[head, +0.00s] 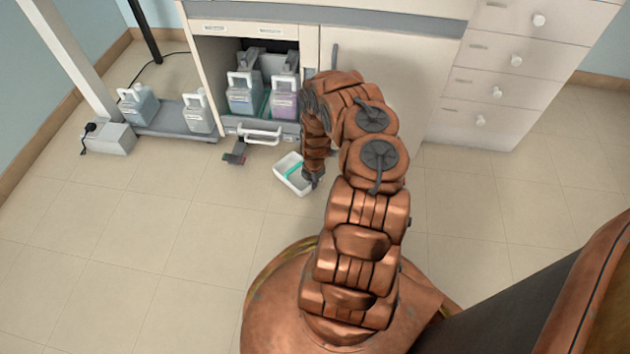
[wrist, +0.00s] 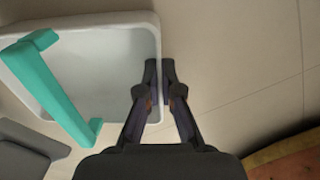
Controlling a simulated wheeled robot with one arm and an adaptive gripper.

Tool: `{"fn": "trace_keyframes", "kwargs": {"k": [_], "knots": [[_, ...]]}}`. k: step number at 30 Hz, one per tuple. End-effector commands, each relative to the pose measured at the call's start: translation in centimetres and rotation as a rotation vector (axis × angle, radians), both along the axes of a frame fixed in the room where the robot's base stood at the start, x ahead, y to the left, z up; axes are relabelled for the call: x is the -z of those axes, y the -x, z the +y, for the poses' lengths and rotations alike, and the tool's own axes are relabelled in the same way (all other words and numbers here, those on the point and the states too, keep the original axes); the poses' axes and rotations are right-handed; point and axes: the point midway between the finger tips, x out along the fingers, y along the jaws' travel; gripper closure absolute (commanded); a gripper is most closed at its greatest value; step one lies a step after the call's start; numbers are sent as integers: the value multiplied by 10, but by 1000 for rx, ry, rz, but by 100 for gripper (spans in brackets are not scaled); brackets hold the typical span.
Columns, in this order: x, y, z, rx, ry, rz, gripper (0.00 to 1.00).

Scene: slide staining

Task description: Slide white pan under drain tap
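The white pan (head: 287,185) is a shallow tray on the tiled floor in front of the open cabinet, with a teal bar across it. In the wrist view the pan (wrist: 105,60) fills the upper left, with the teal bar (wrist: 62,95) at left. My gripper (wrist: 159,75) has one fingertip inside the pan's right wall and one outside, closed close together on that wall. In the head view my gripper (head: 314,180) is at the pan's right side, partly hidden by my arm. A dark fitting with a small red part, possibly the drain tap (head: 236,153), sticks out low, left of the pan.
More bottles (head: 198,112) stand on a low grey platform at left, beside a grey box (head: 108,138). Floor in front is clear.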

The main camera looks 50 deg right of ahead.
Motion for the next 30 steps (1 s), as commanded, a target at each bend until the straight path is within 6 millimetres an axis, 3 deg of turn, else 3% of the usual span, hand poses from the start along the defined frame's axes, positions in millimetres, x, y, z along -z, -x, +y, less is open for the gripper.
{"fn": "trace_keyframes", "kwargs": {"k": [5,15,25,30], "knots": [[0,-7,5,-18,3,-6,100],[0,-9,4,-22,5,-9,65],[-2,-10,3,-23,8,-13,65],[-12,-11,2,-23,10,-14,65]]}}
